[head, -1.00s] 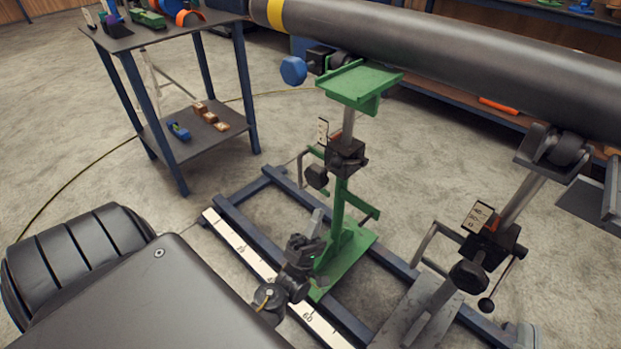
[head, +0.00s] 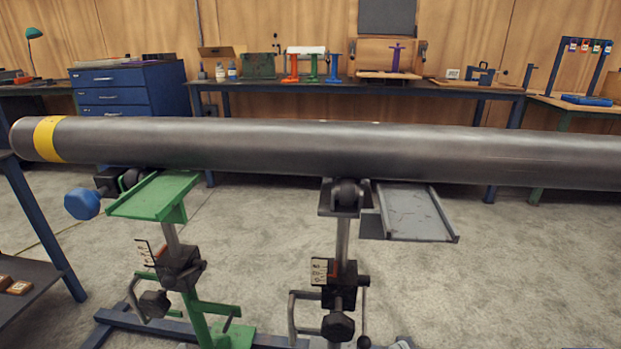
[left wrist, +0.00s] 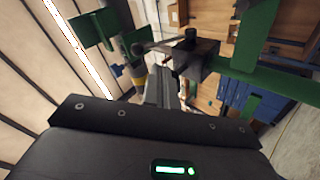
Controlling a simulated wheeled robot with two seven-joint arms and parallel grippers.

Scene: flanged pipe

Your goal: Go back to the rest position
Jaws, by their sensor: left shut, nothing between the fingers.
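My left gripper (left wrist: 170,88) shows only in the left wrist view, where its dark palm spans the bottom. Its fingers are together with nothing between them. They point towards the green parts (left wrist: 262,35) of a stand, and the gap to these cannot be judged. The head view shows neither gripper. There a long dark grey pipe (head: 280,148) with a yellow band (head: 47,139) near its left end lies level on the rollers of two stands. One is the green stand (head: 155,196), the other the grey stand (head: 343,235).
A blue knob (head: 82,203) sticks out at the left of the green stand. A grey tray (head: 410,212) is under the pipe, right of the grey stand. Behind are a workbench (head: 430,88) and blue drawers (head: 125,90). Grey floor at right (head: 530,270) is clear.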

